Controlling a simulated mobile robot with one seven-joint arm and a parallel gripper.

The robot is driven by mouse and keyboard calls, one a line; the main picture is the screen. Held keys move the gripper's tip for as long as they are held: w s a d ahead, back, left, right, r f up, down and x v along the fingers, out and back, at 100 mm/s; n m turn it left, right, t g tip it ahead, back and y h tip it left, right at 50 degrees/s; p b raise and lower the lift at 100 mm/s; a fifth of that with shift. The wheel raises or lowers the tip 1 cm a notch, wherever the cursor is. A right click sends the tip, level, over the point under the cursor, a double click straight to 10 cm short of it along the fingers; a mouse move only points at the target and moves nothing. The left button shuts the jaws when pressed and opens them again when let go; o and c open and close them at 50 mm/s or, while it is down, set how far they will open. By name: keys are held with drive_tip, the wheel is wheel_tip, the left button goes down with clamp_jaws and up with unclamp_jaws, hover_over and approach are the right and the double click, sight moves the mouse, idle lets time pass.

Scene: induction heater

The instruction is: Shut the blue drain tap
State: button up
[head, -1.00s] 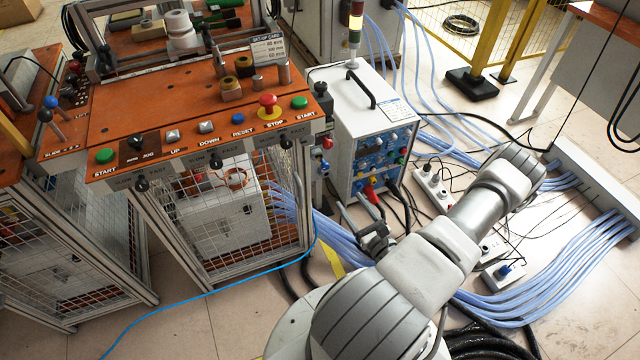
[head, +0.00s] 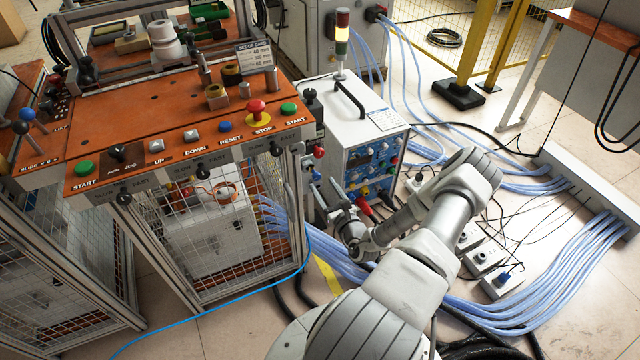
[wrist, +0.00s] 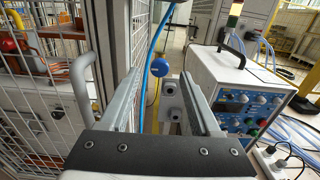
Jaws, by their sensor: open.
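The blue drain tap shows as a round blue knob (wrist: 160,67) in the wrist view, in the gap between my finger ends. In the head view its small blue knob (head: 316,175) sits just below a red knob (head: 319,152), on the narrow unit between the caged bench and the heater cabinet. My gripper (head: 325,187) is open and empty, its fingers pointing towards the tap. In the wrist view my gripper (wrist: 163,77) has one finger on each side of the knob as seen. I cannot tell whether the knob is between the fingers or beyond them.
The mesh-fronted bench (head: 225,235) stands close on the left, with a grey curved handle (wrist: 82,75) beside my left finger. The heater cabinet (head: 370,135) stands close on the right. A blue hose (wrist: 156,40) runs near the tap. Power strips (head: 480,260) and cables cover the floor right.

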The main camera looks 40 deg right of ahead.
sight(317, 177)
drive_tip(key=shift+x, duration=1.55)
clamp_jaws()
